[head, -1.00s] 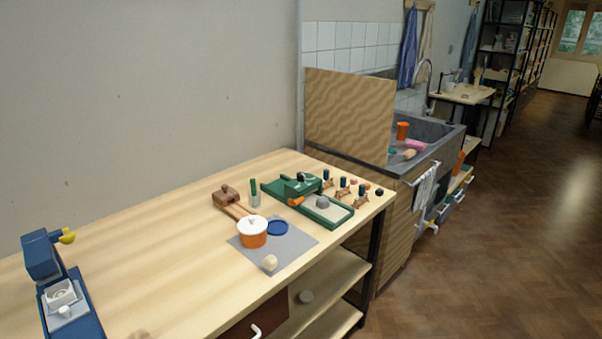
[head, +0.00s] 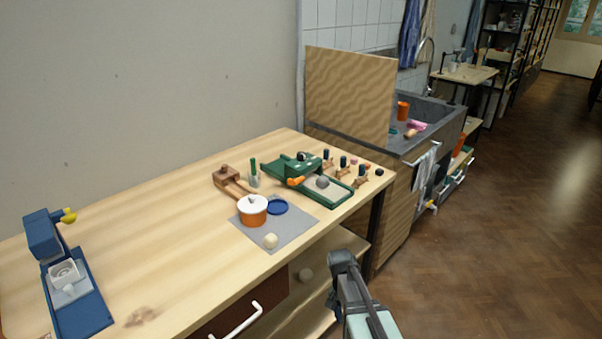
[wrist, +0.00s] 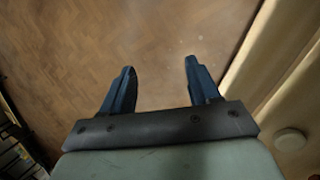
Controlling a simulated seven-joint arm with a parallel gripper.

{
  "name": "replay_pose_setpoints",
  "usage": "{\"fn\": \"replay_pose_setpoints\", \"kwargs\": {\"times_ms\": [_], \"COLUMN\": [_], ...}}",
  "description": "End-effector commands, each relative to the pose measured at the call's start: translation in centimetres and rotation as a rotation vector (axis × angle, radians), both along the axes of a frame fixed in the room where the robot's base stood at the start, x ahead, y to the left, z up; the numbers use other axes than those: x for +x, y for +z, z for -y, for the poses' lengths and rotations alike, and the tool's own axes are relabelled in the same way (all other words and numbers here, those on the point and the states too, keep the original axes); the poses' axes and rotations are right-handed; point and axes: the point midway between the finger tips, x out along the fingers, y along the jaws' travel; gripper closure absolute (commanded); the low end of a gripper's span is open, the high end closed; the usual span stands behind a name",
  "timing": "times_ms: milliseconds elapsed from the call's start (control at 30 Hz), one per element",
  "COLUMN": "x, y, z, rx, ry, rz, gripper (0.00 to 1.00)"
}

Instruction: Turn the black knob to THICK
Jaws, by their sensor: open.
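A green machine (head: 322,189) with an orange handle (head: 295,181) stands at the far right end of the wooden workbench. A small black knob (head: 302,156) appears on its raised back part; its marks and the word THICK are too small to read. A separate small black round piece (head: 379,172) is near the bench's right corner. My gripper (wrist: 159,67) is open in the wrist view, with nothing between its two dark blue fingers, over the brown floor. In the head view my arm (head: 355,295) is in front of the bench, well short of the machine.
On the workbench (head: 190,265) are an orange pot with white lid (head: 253,210), a blue disc (head: 277,206), a grey mat (head: 292,234) and a blue device (head: 70,285) at left. Small upright tools stand right of the machine. A sink (head: 435,118) is beyond. The floor at right is clear.

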Motion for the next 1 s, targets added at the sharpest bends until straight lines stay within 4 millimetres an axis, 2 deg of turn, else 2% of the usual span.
{"fn": "replay_pose_setpoints", "kwargs": {"times_ms": [33,300,867,967,1000], "x": [1.3,5.9,12.6,14.9,16.2], "y": [1.5,9.2,25.4,28.2,29.5], "z": [-0.2,-1.2,-3.5,-4.3,-4.7], "rx": [-0.01,-0.066,-0.14,-0.142,-0.14], "ry": [-0.013,-0.101,-0.313,-0.377,-0.41], "rz": [0.018,0.099,0.259,0.288,0.302], "gripper": [0.39,0.39,0.39,0.39,0.39]}}
